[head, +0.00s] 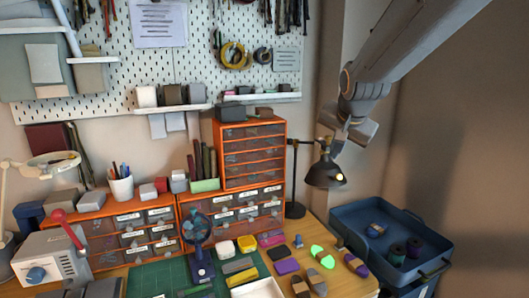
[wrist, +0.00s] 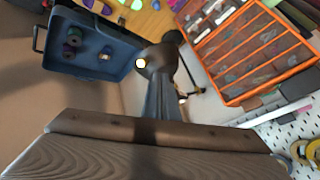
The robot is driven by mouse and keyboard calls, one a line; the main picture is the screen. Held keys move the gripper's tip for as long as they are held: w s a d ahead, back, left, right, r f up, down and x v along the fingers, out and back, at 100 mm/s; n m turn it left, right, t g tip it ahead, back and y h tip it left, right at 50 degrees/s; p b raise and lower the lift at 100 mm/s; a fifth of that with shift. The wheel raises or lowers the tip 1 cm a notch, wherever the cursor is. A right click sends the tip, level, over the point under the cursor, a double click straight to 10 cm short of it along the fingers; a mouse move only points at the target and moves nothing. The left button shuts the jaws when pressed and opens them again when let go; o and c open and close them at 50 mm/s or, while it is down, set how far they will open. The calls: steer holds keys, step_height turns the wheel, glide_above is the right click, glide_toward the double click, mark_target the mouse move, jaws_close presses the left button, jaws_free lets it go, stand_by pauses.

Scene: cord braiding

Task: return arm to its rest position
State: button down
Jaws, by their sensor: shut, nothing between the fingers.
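My arm comes in from the top right of the head view and ends in my gripper (head: 345,135), held in the air above and close to the black desk lamp (head: 327,172). The gripper is shut and empty. In the wrist view the gripper's dark, blocky body (wrist: 155,130) fills the bottom. The lit lamp (wrist: 156,62) shows just beyond it there. I cannot tell from these views how wide the gap between gripper and lamp is.
A blue tray (head: 432,272) with several spools stands right of the wooden table (head: 345,286). Cord bundles, one bright green (head: 322,257), lie on the table. Orange drawer units (head: 252,125) and a pegboard (head: 205,60) stand behind. Air above the tray is free.

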steer(key=s+f+n+g+b, duration=0.1)
steer(key=s+f+n+g, duration=0.5)
steer(key=s+f, duration=1.6)
steer(key=s+n, duration=0.1)
steer(key=s, duration=0.2)
steer(key=shift+s+f+n+b, duration=0.25)
steer(key=shift+f+n+b, duration=0.05)
steer(key=shift+f+b, duration=0.1)
